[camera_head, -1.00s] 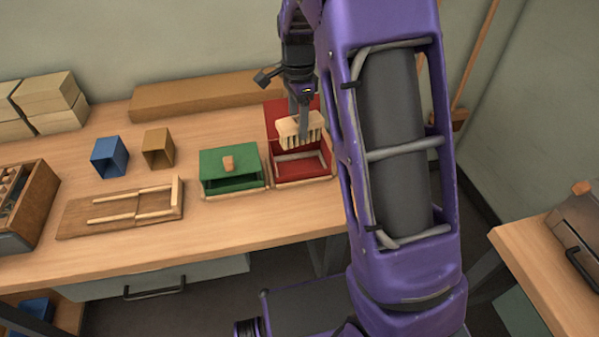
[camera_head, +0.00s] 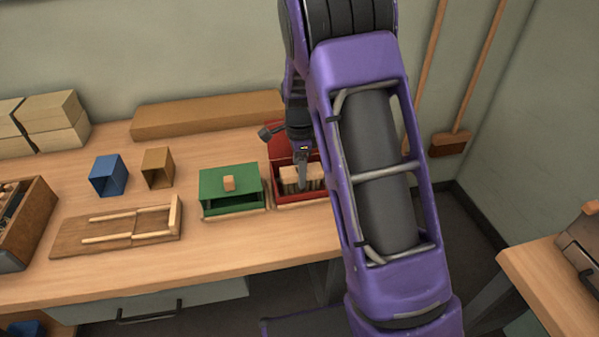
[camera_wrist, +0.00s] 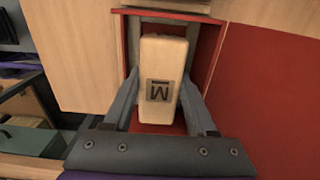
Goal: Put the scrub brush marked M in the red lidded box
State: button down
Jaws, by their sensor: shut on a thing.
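The scrub brush (camera_head: 303,178) is a pale wooden block; the wrist view shows a dark M label on its top (camera_wrist: 160,85). My gripper (camera_head: 302,182) is shut on it, with one finger on each long side in the wrist view (camera_wrist: 162,100). The red lidded box (camera_head: 318,196) stands at the right of the bench with its lid (camera_head: 284,137) open toward the back. The brush is inside the box opening, between the red walls (camera_wrist: 211,60). Whether it touches the box floor cannot be told. My arm hides the box's right side.
A green box (camera_head: 228,172) with a wooden knob stands just left of the red box. A blue bin (camera_head: 108,176), a tan bin (camera_head: 157,168) and a wooden frame board (camera_head: 115,228) lie farther left. A long brown block (camera_head: 205,115) lies behind.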

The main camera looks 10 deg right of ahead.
jog(key=shift+c, duration=2.4)
grip_release()
jog(key=shift+f, duration=0.1)
notch_tip(320, 180, up, 12)
jog(key=p, duration=0.1)
jog(key=shift+r+p, duration=0.2)
jog(key=shift+p, duration=0.2)
